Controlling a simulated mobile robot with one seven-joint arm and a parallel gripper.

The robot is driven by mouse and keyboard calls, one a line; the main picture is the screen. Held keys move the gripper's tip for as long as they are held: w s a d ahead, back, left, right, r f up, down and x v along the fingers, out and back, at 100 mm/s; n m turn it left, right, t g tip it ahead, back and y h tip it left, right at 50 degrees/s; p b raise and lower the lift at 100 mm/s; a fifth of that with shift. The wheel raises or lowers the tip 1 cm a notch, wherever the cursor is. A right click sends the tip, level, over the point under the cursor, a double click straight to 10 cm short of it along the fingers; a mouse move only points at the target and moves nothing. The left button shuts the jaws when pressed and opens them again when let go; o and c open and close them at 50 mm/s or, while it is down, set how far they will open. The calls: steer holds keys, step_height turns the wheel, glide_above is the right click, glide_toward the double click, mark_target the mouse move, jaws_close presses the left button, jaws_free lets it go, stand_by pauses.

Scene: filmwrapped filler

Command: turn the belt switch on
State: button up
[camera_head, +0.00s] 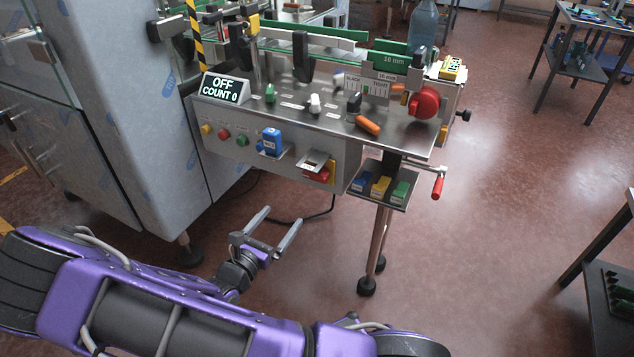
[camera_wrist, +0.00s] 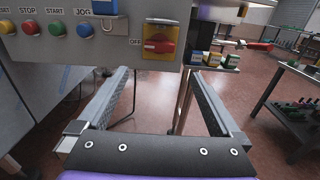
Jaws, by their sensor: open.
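The belt switch (camera_wrist: 160,46) is a red rotary knob on a yellow plate, with the word OFF to its left. It is on the front panel of the machine, and its handle lies roughly level. In the head view the switch (camera_head: 319,174) is partly hidden under a small metal bracket. The display (camera_head: 222,88) reads OFF, COUNT 0. My gripper (camera_head: 281,217) is open and empty, in front of and below the panel, apart from the switch. In the wrist view its fingers (camera_wrist: 158,74) reach toward the panel, with the switch above and between them.
Yellow, red and green buttons (camera_head: 224,134) and a blue JOG part (camera_head: 271,141) line the panel left of the switch. A shelf (camera_head: 379,192) with blue, yellow and green blocks and a red-handled crank (camera_head: 438,186) stand to the right. Open floor lies below.

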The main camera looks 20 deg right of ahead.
mark_target(313, 176)
steer(key=b+x, duration=0.1)
steer(key=x, duration=1.6)
steer(key=shift+w+d+b, duration=0.1)
steer(key=shift+w+b, duration=0.05)
steer(key=shift+b, duration=0.2)
steer(key=c, duration=1)
steer(key=shift+r, duration=0.1)
